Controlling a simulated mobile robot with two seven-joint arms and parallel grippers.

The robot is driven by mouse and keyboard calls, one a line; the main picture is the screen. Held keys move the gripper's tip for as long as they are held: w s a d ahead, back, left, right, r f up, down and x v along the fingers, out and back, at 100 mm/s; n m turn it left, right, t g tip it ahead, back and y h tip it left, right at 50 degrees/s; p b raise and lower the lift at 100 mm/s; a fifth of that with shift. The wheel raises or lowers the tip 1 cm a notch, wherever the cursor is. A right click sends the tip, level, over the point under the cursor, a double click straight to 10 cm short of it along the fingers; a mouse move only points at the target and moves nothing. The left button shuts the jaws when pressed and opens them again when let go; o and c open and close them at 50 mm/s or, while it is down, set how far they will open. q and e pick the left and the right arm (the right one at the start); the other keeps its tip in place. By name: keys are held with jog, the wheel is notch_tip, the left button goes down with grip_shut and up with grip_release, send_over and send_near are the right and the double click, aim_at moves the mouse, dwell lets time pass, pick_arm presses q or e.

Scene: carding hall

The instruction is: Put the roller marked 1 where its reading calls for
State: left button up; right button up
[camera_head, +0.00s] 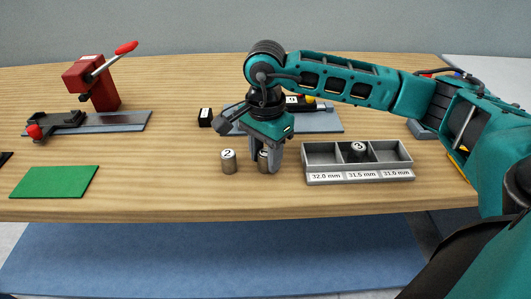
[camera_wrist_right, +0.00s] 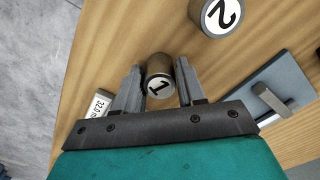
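Roller 1 (camera_head: 263,160), a metal cylinder with a white numbered top, stands on the table; its mark 1 shows in the wrist view (camera_wrist_right: 159,76). My right gripper (camera_head: 264,158) points down around it, one finger on each side. In the wrist view (camera_wrist_right: 158,84) narrow gaps show between roller and fingers, so it is open. Roller 2 (camera_head: 228,162) stands just left of it. A grey tray (camera_head: 395,174) to the right has three compartments labelled 32.0 mm, 31.5 mm and 31.0 mm. Roller 3 (camera_head: 358,151) is in the middle one. My left gripper is out of view.
Behind my right gripper is a grey plate (camera_head: 325,123) with a device on it, partly hidden, and a black labelled block (camera_head: 205,117). At left are a red lever press (camera_head: 92,85), a metal-plate fixture (camera_head: 125,122) and a green mat (camera_head: 55,182). The table between mat and roller 2 is clear.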

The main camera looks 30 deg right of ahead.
aim_at(266, 152)
jog(key=o, duration=0.3)
jog(key=shift+r, duration=0.25)
notch_tip(266, 152, up, 12)
jog(key=shift+f+p, duration=0.1)
jog(key=shift+p, duration=0.5)
